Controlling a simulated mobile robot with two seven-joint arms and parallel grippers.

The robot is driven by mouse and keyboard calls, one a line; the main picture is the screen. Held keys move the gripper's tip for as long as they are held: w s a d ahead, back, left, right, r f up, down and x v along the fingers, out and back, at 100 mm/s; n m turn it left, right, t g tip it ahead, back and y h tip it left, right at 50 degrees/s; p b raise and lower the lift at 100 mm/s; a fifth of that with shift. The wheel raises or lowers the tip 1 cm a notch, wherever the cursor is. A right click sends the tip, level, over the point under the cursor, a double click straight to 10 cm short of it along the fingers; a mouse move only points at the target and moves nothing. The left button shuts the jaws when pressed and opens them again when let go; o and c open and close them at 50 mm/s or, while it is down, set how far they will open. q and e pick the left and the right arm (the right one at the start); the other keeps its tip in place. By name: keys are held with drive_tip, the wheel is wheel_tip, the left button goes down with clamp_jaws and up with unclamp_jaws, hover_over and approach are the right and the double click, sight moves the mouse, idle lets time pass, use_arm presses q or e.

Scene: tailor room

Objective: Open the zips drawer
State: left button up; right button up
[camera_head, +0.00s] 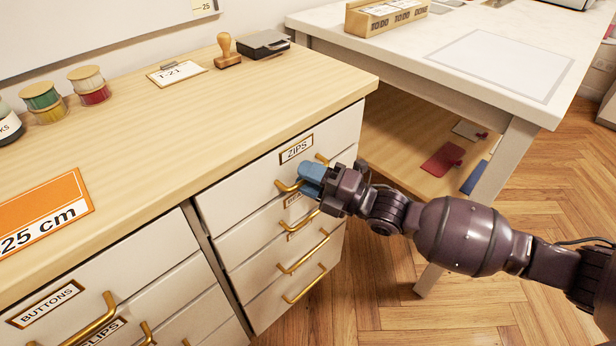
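The zips drawer (238,197) is the top drawer of the right-hand column in the wooden-topped cabinet. It carries a label (296,149) reading ZIPS and a brass bar handle (284,187). Its front looks flush with the cabinet, so it appears closed. My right gripper (312,180) reaches in from the right, its blue fingers at the middle of this handle. The fingers hide that stretch of the bar, with both handle ends showing on either side. I cannot tell whether they are closed on it. My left gripper is out of view.
Other brass-handled drawers lie below, and the BUTTONS drawer (90,297) is at left. Thread spools (88,86), a stamp (228,52) and an ink pad (264,44) stand on the wooden top. A white table (430,50) with a low shelf stands at right. Floor (480,300) shows in front.

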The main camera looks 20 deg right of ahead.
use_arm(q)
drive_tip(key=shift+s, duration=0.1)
use_arm(e)
clamp_jaws()
use_arm(q)
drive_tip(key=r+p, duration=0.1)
drive_tip(key=p, duration=0.2)
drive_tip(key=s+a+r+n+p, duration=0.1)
drive_tip(key=p, duration=0.2)
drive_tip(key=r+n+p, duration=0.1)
drive_tip(key=p, duration=0.3)
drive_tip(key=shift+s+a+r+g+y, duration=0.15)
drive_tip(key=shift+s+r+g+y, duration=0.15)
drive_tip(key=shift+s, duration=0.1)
use_arm(e)
drive_tip(key=s+d, duration=0.3)
drive_tip(key=s, duration=0.6)
drive_tip(key=s+d, duration=0.3)
drive_tip(key=s, duration=0.6)
drive_tip(key=s+d, duration=0.3)
drive_tip(key=s, duration=0.6)
drive_tip(key=shift+d, duration=0.35)
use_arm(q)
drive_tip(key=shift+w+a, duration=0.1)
use_arm(e)
unclamp_jaws()
